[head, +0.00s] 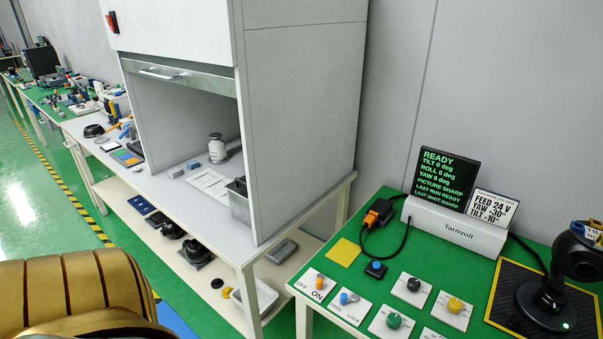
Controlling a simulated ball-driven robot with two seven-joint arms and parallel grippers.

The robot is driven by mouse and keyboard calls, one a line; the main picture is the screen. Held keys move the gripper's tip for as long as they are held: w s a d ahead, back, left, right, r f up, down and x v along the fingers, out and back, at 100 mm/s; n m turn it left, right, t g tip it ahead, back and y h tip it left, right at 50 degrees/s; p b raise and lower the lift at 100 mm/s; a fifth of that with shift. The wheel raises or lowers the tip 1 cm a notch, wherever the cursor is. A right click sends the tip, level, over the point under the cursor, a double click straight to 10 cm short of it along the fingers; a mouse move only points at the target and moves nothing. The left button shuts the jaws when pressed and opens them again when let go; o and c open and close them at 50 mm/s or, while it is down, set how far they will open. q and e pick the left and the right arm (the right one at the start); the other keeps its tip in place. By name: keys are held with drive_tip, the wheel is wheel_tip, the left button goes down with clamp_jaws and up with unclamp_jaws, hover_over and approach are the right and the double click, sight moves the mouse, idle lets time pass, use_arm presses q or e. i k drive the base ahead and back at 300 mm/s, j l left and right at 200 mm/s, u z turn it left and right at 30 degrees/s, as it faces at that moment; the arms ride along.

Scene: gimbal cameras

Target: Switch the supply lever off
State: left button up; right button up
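The supply lever (320,282) is a small lever with an orange part on a white plate (308,275) marked OFF and ON. It sits at the near left corner of the green bench. Its orange end appears to lie closer to the ON word, but it is small in view. The display (445,178) on the Tarnvolt unit (455,233) reads READY, with tilt, roll and yaw at 0 deg. A card (492,208) beside it reads FEED 24 V, YAW -30, TILT -10. Neither of my grippers is in view.
A black camera gimbal (546,300) stands on a mat at right. A white table with a grey cabinet (300,120) stands left.

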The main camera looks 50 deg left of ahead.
sight(320, 279)
drive_tip(key=j+u, duration=0.1)
drive_tip(key=u, duration=1.25)
